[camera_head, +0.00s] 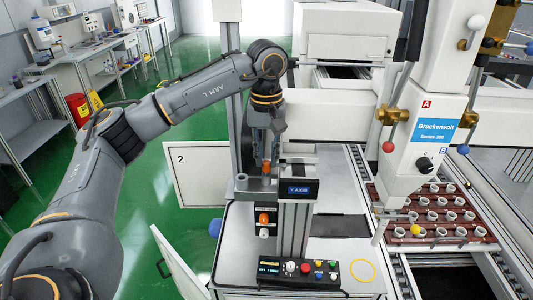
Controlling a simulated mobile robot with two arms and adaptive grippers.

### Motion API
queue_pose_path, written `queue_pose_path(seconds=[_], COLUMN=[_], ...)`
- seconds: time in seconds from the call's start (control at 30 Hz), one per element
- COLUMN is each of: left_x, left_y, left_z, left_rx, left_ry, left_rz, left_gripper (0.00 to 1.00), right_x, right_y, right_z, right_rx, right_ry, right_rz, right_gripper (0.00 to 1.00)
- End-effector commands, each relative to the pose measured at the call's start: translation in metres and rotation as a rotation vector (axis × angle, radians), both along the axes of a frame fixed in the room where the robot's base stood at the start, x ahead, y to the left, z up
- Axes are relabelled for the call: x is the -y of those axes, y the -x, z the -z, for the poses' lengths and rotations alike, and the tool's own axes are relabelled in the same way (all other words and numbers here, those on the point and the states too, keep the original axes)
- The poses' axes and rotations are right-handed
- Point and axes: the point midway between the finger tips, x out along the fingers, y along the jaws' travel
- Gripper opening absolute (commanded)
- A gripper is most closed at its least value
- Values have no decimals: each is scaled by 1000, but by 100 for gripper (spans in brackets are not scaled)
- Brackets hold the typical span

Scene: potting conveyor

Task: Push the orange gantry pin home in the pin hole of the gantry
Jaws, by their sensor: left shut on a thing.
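The orange gantry pin (266,167) shows as a small orange piece at the tips of my left gripper (267,158). The gripper points straight down and is shut on the pin. The pin is right above a grey block (256,184) beside the gantry post (292,220). The pin hole is hidden, and I cannot tell how deep the pin sits. My right gripper is not in view.
A control box (298,270) with coloured buttons stands on the white table in front. An orange knob (264,218) sits on the post's left. An open cabinet door (181,262) hangs at lower left.

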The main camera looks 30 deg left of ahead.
Motion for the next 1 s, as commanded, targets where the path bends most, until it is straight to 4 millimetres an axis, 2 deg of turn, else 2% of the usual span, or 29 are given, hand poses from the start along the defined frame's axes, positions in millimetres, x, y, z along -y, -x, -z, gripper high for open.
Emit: queue_pose_path(seconds=[0.4,0.43,0.53,0.87,1.0], left_x=[0,0,0,0,1], left_y=[0,0,0,0,-1], left_z=[11,10,10,9,-4], left_rx=[0,0,0,0,3], left_ry=[0,0,0,0,2], left_rz=[0,0,0,0,0], left_gripper=[0,25,46,46,46], right_x=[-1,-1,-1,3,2], right_y=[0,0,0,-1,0], right_z=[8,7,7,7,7], right_rx=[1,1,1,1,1], right_ry=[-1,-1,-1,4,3], right_rz=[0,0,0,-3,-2], right_gripper=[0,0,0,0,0])
